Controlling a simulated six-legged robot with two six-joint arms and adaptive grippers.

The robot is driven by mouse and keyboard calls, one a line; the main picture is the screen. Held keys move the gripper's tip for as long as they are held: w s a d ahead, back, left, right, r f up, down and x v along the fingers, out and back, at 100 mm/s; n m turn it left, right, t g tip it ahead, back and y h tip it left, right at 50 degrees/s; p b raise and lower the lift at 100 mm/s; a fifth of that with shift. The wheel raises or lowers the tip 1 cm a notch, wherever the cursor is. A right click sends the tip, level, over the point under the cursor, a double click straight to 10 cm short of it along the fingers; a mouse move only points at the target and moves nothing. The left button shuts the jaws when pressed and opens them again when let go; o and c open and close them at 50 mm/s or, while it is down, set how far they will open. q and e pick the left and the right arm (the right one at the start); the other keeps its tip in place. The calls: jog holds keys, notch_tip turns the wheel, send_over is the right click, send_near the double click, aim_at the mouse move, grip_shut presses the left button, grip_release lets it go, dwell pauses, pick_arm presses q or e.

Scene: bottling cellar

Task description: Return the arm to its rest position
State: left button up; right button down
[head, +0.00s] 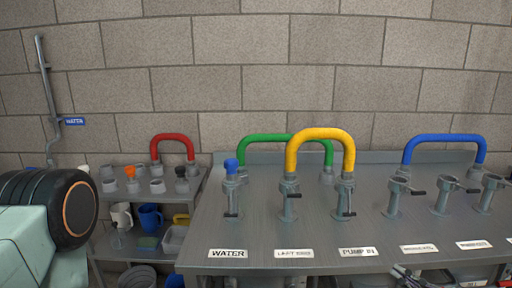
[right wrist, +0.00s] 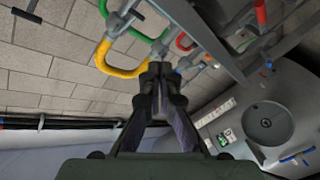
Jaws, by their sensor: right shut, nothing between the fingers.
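My right gripper (head: 408,276) shows only in part at the bottom edge of the head view, below the front of the steel bench (head: 262,236). In the right wrist view the right gripper (right wrist: 158,72) has its two fingers together at the tips, shut with nothing between them. The yellow hose (head: 320,133) arches between two bench ports. It also shows beyond the fingers in the wrist view (right wrist: 122,71), and the gripper seems apart from it. My left gripper is out of view; a link of my arm shows at the left edge.
A green hose (head: 258,140) and a blue hose (head: 440,138) arch at the bench's back. A blue cap (head: 231,165) tops the left port. A grey shelf (head: 100,242) at left holds a red hose (head: 172,137), fittings and mugs. A block wall (head: 235,40) stands behind.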

jog(key=s+a+f+m+g+h, duration=0.2)
jog(key=s+a+f+m+g, duration=0.15)
jog(key=f+m, duration=0.25)
jog(key=s+a+f+m+g+h, duration=0.1)
jog(key=s+a+f+m+g, duration=0.1)
jog(key=a+f+m+g, duration=0.3)
jog(key=s+a+f+m+g+h, duration=0.1)
jog(key=s+f+g, duration=0.3)
jog(key=s, duration=0.7)
jog(key=s+a+f+m+g+h, duration=0.1)
jog(key=s+f+g+h, duration=0.2)
jog(key=s, duration=0.9)
notch_tip(320, 180, down, 3)
jog(key=shift+s+a+r+g, duration=0.1)
jog(key=shift+s+a+g, duration=0.15)
jog(key=shift+a+g, duration=0.1)
jog(key=c, duration=2.1)
grip_release()
